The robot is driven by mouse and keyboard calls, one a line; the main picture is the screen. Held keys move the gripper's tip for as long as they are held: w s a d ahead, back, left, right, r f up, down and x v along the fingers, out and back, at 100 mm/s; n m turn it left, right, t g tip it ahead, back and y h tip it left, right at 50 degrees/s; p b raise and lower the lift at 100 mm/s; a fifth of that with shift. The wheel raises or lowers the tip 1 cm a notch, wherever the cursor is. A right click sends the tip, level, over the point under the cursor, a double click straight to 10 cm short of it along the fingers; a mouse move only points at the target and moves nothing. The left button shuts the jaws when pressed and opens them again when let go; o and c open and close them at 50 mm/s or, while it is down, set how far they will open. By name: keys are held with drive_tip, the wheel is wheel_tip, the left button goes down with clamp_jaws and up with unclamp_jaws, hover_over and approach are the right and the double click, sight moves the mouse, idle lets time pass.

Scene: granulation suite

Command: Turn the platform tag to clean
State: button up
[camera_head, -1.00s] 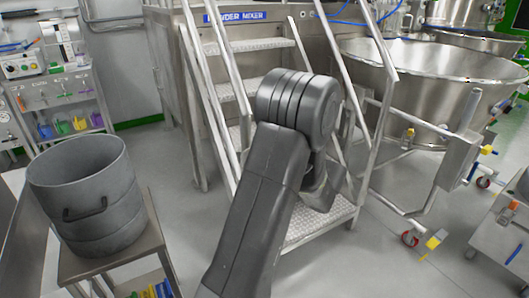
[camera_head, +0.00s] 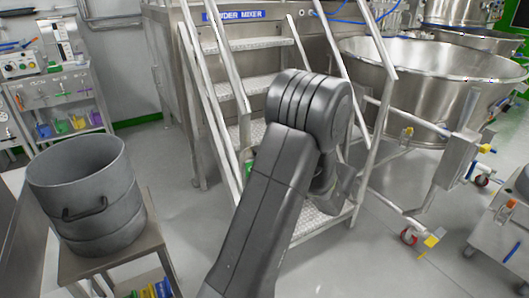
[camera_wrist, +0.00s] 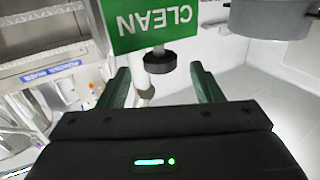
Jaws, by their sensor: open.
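The green tag (camera_wrist: 152,20) with white lettering "CLEAN" is at the top of the wrist view, its text upside down in that picture. A black round knob (camera_wrist: 160,62) on a pale stem is just below the tag. My gripper (camera_wrist: 159,72) is open, with one dark green finger on each side of the knob in the picture. I cannot tell whether the fingers touch it.
Metal stairs (camera_head: 250,84) with handrails stand behind my arm, under the mixer label (camera_head: 247,16). A large steel bowl (camera_head: 425,85) on a wheeled frame is at right. A grey drum (camera_head: 88,195) stands on a bench at left. Open floor lies between bench and stairs.

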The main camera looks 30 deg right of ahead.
drive_tip(key=v, duration=1)
drive_tip(key=shift+s+d+p, duration=0.25)
drive_tip(key=shift+s+p, duration=0.05)
drive_tip(key=shift+p, duration=0.15)
drive_tip(key=b+x, duration=0.1)
drive_tip(key=x, duration=1.3)
drive_tip(key=shift+s, duration=0.1)
drive_tip(key=shift+b, duration=0.3)
